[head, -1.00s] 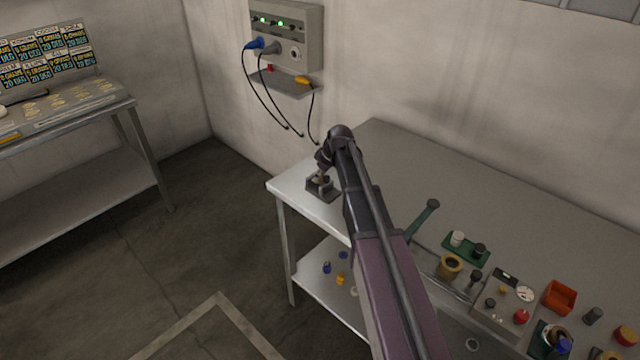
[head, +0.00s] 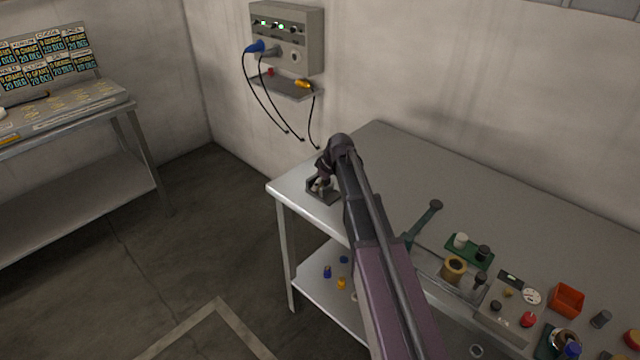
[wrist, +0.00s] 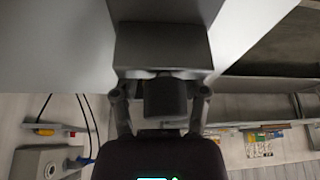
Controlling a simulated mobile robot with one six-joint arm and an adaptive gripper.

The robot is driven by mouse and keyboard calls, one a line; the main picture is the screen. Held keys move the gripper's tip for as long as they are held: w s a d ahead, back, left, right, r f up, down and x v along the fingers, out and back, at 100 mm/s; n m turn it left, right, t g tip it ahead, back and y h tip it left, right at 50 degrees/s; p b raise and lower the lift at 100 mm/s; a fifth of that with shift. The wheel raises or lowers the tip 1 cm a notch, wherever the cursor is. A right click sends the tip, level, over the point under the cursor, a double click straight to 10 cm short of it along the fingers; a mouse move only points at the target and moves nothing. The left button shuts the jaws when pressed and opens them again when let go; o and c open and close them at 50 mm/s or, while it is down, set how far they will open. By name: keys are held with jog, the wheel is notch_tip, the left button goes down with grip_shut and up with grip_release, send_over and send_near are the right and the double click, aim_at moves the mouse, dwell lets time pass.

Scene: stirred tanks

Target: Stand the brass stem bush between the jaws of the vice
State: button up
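The small dark grey vice (head: 322,196) sits on the bench's near left corner in the head view. My gripper (head: 322,181) is low over it, partly hidden by my arm. A small pale brownish patch shows at the jaws; I cannot tell whether it is the bush. In the wrist view my gripper (wrist: 160,95) has its finger links spread to either side of a dark, shadowed piece (wrist: 166,98), below a grey block (wrist: 160,45) that looks like the vice. Contact is not clear. A hollow brass-coloured cylinder (head: 453,269) stands farther right on the bench.
A wall box (head: 287,38) with hanging cables is behind.

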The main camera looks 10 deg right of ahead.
jog(key=shift+r, duration=0.15)
dwell(0.3)
jog(key=p+v, duration=0.3)
jog(key=shift+r, duration=0.2)
jog(key=p+v, duration=0.8)
jog(key=shift+r, duration=0.3)
jog(key=shift+s, duration=0.1)
dwell(0.6)
jog(key=s+a+f+m+g+h, duration=0.1)
jog(key=s+a+m+g+h, duration=0.2)
jog(key=s, duration=2.2)
jog(key=m, duration=0.5)
jog(key=shift+s+f+m, duration=0.2)
jog(key=shift+s+m, duration=0.15)
jog(key=shift+m, duration=0.05)
jog(key=shift+a, duration=0.1)
